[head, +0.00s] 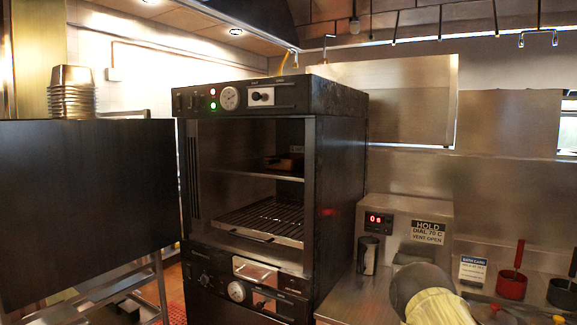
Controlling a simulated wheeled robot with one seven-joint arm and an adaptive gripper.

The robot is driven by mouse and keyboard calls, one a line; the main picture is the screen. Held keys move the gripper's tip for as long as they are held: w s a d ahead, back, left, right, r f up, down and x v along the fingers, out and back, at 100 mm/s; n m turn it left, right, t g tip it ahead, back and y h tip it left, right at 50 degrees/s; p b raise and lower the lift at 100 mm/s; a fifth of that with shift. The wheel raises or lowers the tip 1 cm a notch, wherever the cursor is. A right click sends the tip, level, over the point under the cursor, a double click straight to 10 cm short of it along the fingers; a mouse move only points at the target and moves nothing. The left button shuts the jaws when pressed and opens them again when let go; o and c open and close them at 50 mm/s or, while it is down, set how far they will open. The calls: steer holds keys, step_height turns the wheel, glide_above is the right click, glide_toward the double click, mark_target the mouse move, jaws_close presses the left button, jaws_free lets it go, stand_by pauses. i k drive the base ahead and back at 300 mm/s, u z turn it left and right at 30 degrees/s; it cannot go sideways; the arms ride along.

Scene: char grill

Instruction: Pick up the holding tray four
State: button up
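In the head view a holding cabinet (342,180) stands in the middle with its front open. On its upper shelf (262,172) sits a small brownish tray or pan (284,161), dim and partly in shadow. A wire rack (262,218) lies lower inside. A stack of several metal pans (72,92) shows at the upper left, above the dark door panel. No readable label marks any of these as tray four, so I cannot tell which it is. My gripper is not in view.
The wide dark door (85,205) is swung open to the left. A steel counter (345,300) at right holds a control box (405,230) marked HOLD, a dark cup (368,255), a small sign (472,270), and red (512,285) and black (562,293) pots.

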mark_target(294, 160)
steer(key=z, duration=0.9)
steer(key=i, duration=0.7)
steer(key=u, duration=1.6)
